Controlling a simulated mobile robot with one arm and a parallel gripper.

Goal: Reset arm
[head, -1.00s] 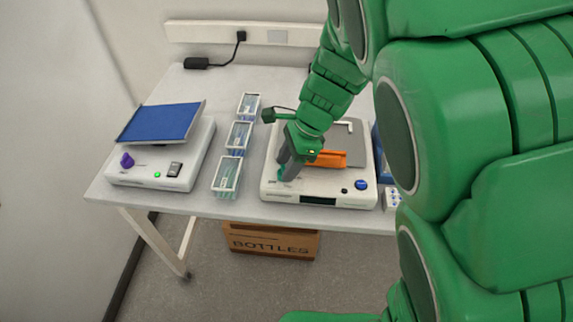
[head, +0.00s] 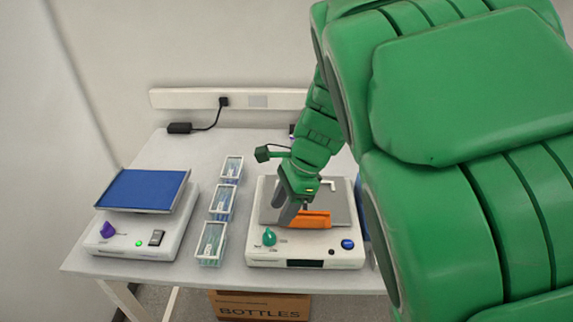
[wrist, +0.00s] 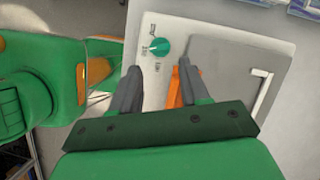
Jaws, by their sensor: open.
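My gripper (head: 289,217) is open above the white device (head: 256,254) at the right of the bench. In the wrist view, the two grey fingers (wrist: 159,90) are spread with nothing between them. The device's teal knob (head: 269,237) shows clear of the fingers, and in the wrist view it lies just beyond the fingertips (wrist: 159,47). The device has a grey plate with a white handle and a blue button (head: 347,244). An orange part (head: 312,220) shows beside my gripper; part of it is hidden.
A second white device (head: 130,240) with a blue platform (head: 143,190) and purple knob stands at the left. Several clear containers (head: 211,243) stand in a row between the devices. A cardboard box (head: 262,305) is below the bench. My arm hides the right side.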

